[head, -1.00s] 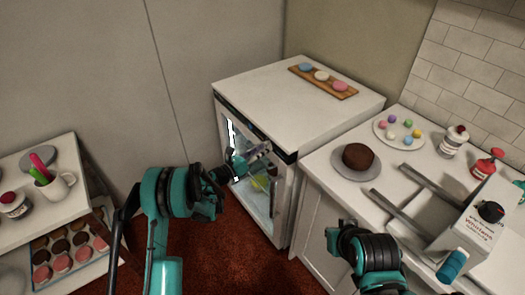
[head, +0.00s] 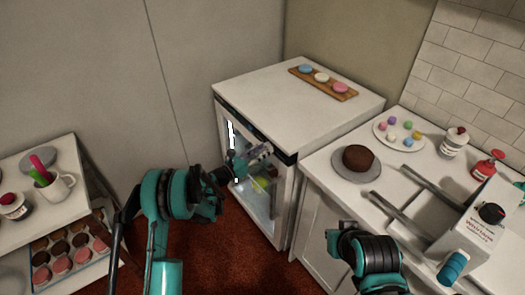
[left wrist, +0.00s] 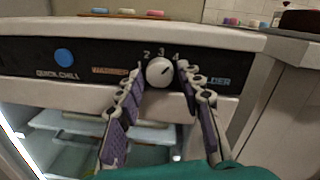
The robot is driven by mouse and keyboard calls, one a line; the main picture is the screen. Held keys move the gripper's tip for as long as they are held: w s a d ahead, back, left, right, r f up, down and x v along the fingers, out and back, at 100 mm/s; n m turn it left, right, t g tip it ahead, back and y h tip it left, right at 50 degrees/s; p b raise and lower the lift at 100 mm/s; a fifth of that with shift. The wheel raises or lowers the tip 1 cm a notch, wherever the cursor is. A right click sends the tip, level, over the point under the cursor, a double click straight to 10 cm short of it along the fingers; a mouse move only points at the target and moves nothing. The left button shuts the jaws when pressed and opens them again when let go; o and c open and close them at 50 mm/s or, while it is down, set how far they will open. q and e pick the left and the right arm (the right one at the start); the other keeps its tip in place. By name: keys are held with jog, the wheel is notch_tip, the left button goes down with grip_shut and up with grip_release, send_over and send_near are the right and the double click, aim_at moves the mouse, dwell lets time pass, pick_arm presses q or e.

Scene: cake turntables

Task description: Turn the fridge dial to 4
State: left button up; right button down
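The fridge (head: 300,100) stands at the back centre, with a black control strip along its top front edge. In the left wrist view, the round white dial (left wrist: 159,71) sits on this strip, with 2, 3 and 4 printed around its top. The dial's dark mark slants to the upper right, toward the 4 side. My left gripper (left wrist: 160,70) is open, with one finger on each side of the dial. Small gaps seem to show between the fingertips and the dial. In the head view, the left gripper (head: 257,153) reaches the fridge front. Only part of my right arm shows, not its gripper.
A blue quick-chill button (left wrist: 64,56) lies left of the dial. A board of macarons (head: 322,80) rests on the fridge. A shelf (head: 50,215) stands at left.

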pick_arm(q)
jog(key=v, duration=1.2)
